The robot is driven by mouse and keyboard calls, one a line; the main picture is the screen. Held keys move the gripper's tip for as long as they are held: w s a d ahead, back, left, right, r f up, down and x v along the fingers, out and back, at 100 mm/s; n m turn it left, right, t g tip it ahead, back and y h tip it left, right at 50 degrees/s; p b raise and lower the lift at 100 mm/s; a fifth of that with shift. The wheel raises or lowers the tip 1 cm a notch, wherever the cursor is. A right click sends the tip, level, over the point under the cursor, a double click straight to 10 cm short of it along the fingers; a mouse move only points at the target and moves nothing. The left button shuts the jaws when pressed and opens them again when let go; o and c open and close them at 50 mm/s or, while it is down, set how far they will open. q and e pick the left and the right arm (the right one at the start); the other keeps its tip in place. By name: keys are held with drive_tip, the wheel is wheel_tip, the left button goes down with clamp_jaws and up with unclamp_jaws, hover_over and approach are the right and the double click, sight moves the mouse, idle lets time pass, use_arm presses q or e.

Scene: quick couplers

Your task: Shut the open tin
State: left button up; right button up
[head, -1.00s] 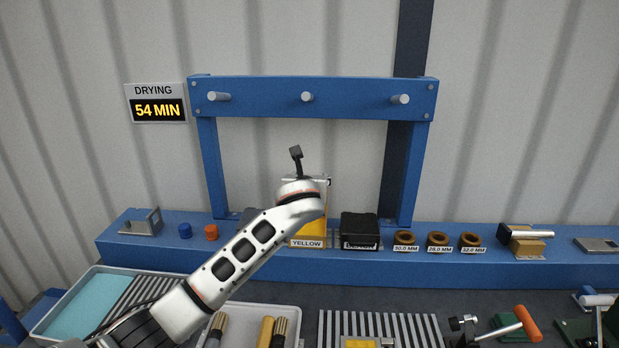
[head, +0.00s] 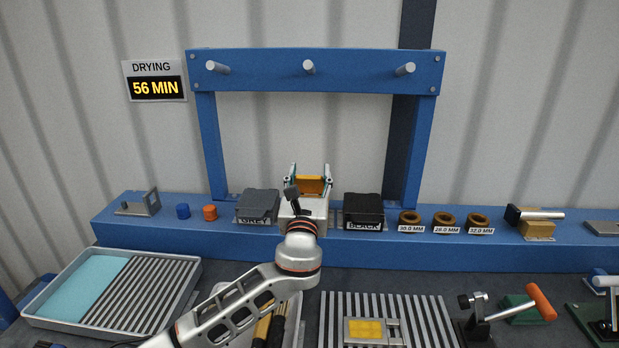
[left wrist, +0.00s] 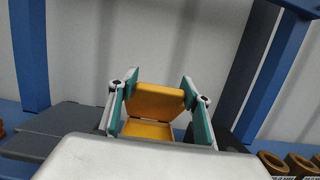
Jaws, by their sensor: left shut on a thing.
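The yellow tin stands on the blue shelf between the grey tin (head: 258,203) and the black tin (head: 363,207). Its yellow lid (head: 312,185) is raised and tilted, so the tin is open. In the left wrist view the lid (left wrist: 156,101) stands between the teal finger pads, with the yellow tin (left wrist: 148,130) visible below it. My left gripper (head: 309,170) is shut on the lid by its two sides. My gripper's body hides the tin's front and label. The grey and black tins have their lids down. My right gripper is out of view.
The blue frame (head: 315,72) with pegs stands over the tins. Brown rings (head: 445,221) and a clamp-like tool (head: 535,221) are to the right. A grey tray (head: 110,285) lies front left. A toggle clamp (head: 510,310) stands front right.

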use_arm(q)
drive_tip(key=shift+f, duration=0.1)
idle(0.3)
drive_tip(key=o, duration=1.6)
drive_tip(key=v, duration=1.2)
